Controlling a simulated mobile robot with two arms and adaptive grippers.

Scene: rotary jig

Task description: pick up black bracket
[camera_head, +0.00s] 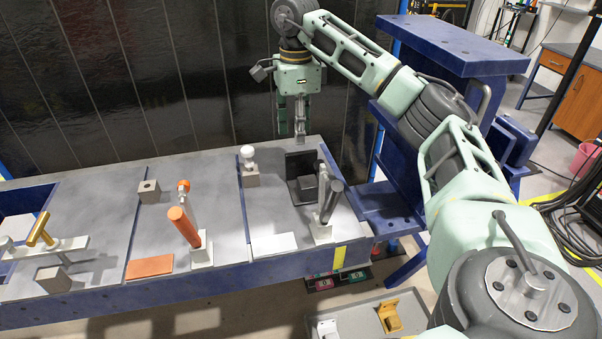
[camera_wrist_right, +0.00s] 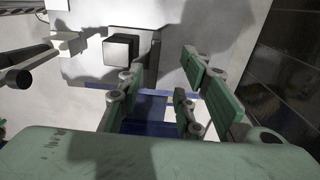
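The black bracket (camera_head: 306,188) sits on the right section of the grey jig table, beside a dark square patch. In the right wrist view a black block that looks like it (camera_wrist_right: 121,48) lies beyond the fingers, up and to the left. My right gripper (camera_head: 292,132) hangs fingers down behind and above the bracket, apart from it. In the right wrist view its fingers (camera_wrist_right: 160,88) are spread with nothing between them. My left gripper is not in view.
A clamp with a dark handle (camera_head: 331,203) stands just right of the bracket. A block with a white ball (camera_head: 248,168) stands to its left. An orange-handled clamp (camera_head: 184,227) is farther left. A blue steel frame (camera_head: 455,45) rises at the right. A tray (camera_head: 365,322) lies below.

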